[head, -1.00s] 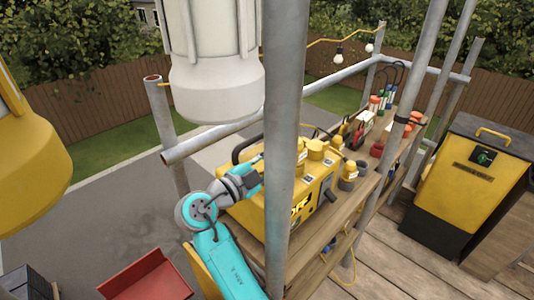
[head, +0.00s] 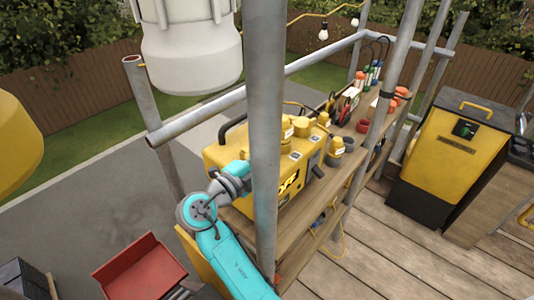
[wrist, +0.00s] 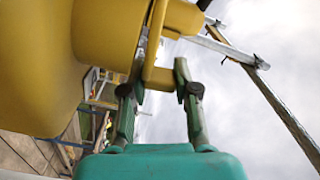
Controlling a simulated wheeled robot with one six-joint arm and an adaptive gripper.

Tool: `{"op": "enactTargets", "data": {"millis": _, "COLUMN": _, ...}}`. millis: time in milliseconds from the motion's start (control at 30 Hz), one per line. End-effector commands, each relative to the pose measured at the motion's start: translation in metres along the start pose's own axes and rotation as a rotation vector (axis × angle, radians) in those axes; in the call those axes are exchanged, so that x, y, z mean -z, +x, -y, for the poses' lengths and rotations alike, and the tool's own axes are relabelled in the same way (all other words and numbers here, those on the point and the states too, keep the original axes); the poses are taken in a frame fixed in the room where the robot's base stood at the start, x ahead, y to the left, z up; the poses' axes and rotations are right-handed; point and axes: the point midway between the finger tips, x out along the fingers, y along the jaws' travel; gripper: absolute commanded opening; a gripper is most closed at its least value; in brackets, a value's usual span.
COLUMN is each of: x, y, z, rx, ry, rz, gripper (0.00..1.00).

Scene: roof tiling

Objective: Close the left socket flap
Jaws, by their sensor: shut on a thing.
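The yellow power box (head: 215,157) with dark lettering stands on the scaffold's wooden shelf. Yellow socket caps (head: 300,127) show on its top, right of the grey pole. In the head view my teal forearm reaches the box's near left side, and the pole hides my fingers and whatever they hold. In the wrist view my gripper (wrist: 160,88) is shut on a small yellow part (wrist: 159,77), seemingly the left socket flap. A thin curved yellow rim and a round yellow socket body (wrist: 184,16) are just above it. The flap's angle cannot be told.
The grey upright pole (head: 263,100) stands right beside my arm. A white hanging cylinder (head: 190,60) is above. A red tray (head: 140,272) lies lower left. Several tools and cups are farther along the shelf. A yellow-black cabinet (head: 450,160) stands right, with open plank floor before it.

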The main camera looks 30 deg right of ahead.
Motion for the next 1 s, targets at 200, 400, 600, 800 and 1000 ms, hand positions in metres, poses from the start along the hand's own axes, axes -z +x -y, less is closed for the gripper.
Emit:
{"op": "enactTargets", "data": {"millis": 200, "x": -0.001, "y": 0.000, "z": -0.002, "rx": -0.002, "ry": -0.005, "rz": 0.002, "gripper": 0.00}}
{"op": "enactTargets", "data": {"millis": 400, "x": -0.001, "y": 0.000, "z": -0.002, "rx": -0.002, "ry": -0.005, "rz": 0.002, "gripper": 0.35}}
{"op": "enactTargets", "data": {"millis": 600, "x": -0.001, "y": 0.000, "z": -0.001, "rx": -0.001, "ry": -0.003, "rz": 0.001, "gripper": 0.55}}
{"op": "enactTargets", "data": {"millis": 800, "x": -0.001, "y": -0.001, "z": -0.001, "rx": 0.000, "ry": -0.002, "rz": 0.001, "gripper": 0.55}}
{"op": "enactTargets", "data": {"millis": 1000, "x": -0.001, "y": -0.020, "z": 0.000, "rx": 0.001, "ry": -0.002, "rz": 0.003, "gripper": 0.55}}
